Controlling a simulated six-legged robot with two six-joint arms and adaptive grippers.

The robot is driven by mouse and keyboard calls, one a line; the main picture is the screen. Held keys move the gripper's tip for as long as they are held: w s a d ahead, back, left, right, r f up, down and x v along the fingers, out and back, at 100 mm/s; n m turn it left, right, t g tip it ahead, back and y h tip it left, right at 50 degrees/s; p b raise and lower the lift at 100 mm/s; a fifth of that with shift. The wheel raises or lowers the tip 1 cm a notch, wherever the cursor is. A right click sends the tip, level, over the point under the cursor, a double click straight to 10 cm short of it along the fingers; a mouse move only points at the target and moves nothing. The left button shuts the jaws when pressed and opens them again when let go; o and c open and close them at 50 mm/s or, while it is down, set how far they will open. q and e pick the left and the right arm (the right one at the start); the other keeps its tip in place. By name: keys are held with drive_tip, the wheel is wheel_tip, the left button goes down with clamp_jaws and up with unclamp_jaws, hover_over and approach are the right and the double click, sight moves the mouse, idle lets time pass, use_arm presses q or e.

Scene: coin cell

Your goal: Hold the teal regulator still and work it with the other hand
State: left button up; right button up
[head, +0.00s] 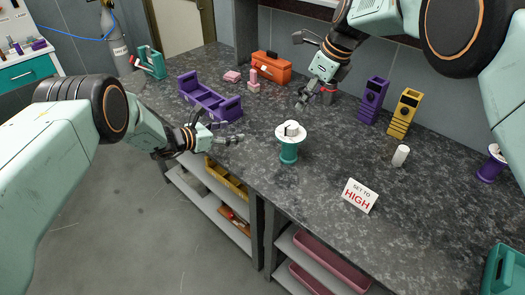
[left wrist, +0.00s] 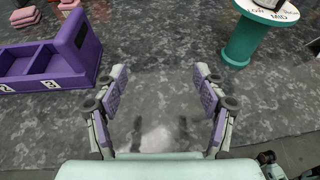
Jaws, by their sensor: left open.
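The teal regulator (head: 289,150) stands upright on the dark speckled counter (head: 330,160), with a wide white dial and a light knob on top. In the left wrist view the teal regulator (left wrist: 243,40) is at the top right, with part of its dial lettering showing. My left gripper (head: 232,139) is open and empty to the left of the regulator, low over the counter and apart from it. My right gripper (head: 304,101) is beyond the regulator, apart from it; its fingers are too small to read. A sign (head: 360,195) reading "SET TO HIGH" stands to the right.
A purple tray (head: 208,100) with compartments lies left of the regulator. Pink blocks (head: 253,78), an orange toolbox (head: 271,67), purple (head: 373,97) and yellow (head: 404,113) devices stand behind. A white cylinder (head: 400,156) and purple regulator (head: 490,168) are at right. The counter's front edge is close.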

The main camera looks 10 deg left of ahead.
sight(284, 158)
use_arm(q)
drive_tip(key=s+d+h, duration=0.1)
drive_tip(key=s+d, duration=0.1)
drive_tip(key=d, duration=0.1)
drive_tip(key=s+d+m+h, duration=0.1)
drive_tip(key=s+d+h, duration=0.1)
drive_tip(key=d, duration=0.2)
drive_tip(key=s+d+m+h, duration=0.1)
drive_tip(key=s+d, duration=0.2)
drive_tip(key=d, duration=0.1)
drive_tip(key=shift+f+t+h, duration=0.1)
drive_tip(key=shift+t+h, duration=0.2)
drive_tip(key=shift+s+d, duration=0.1)
drive_tip(key=shift+d, duration=0.4)
drive_tip(key=shift+x, duration=3.7)
drive_tip(key=shift+a, duration=0.1)
drive_tip(key=c, duration=1.4)
drive_tip(key=shift+c, duration=0.3)
